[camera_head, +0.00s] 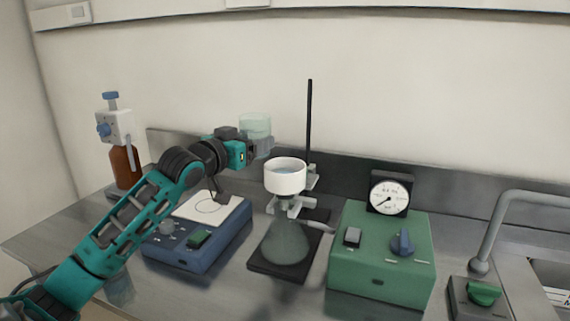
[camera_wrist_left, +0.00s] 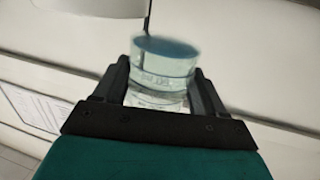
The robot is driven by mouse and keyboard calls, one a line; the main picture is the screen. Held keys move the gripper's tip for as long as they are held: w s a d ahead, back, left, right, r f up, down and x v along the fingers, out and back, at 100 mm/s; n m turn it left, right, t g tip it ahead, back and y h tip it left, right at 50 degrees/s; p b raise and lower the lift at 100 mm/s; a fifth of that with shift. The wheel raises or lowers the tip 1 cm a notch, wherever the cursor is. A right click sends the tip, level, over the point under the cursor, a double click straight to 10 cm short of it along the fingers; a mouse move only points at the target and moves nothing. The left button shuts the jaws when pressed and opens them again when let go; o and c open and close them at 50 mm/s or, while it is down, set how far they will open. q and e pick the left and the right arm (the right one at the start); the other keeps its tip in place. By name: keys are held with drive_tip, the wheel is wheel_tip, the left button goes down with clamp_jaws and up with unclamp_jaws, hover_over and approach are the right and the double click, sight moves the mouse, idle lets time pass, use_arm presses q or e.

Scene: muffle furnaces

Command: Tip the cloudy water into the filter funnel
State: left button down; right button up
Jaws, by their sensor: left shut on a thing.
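My left gripper (camera_head: 258,148) is shut on a clear glass beaker (camera_head: 255,125), held above the bench and up to the left of the funnel. In the left wrist view the beaker (camera_wrist_left: 163,75) stands between the two fingers (camera_wrist_left: 162,92) and has pale bluish liquid in it. The beaker is apart from the funnel. My right gripper is not in view.
A black stand rod (camera_head: 309,125) rises just behind the funnel. A blue stirrer hotplate (camera_head: 197,236) is left of the flask, and a green pump box (camera_head: 382,255) with a gauge is right. A brown bottle with dispenser (camera_head: 125,165) stands far left.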

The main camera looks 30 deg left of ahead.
sight(245, 120)
use_arm(q)
drive_tip(key=shift+r+p, duration=0.9)
drive_tip(key=shift+r, duration=1.6)
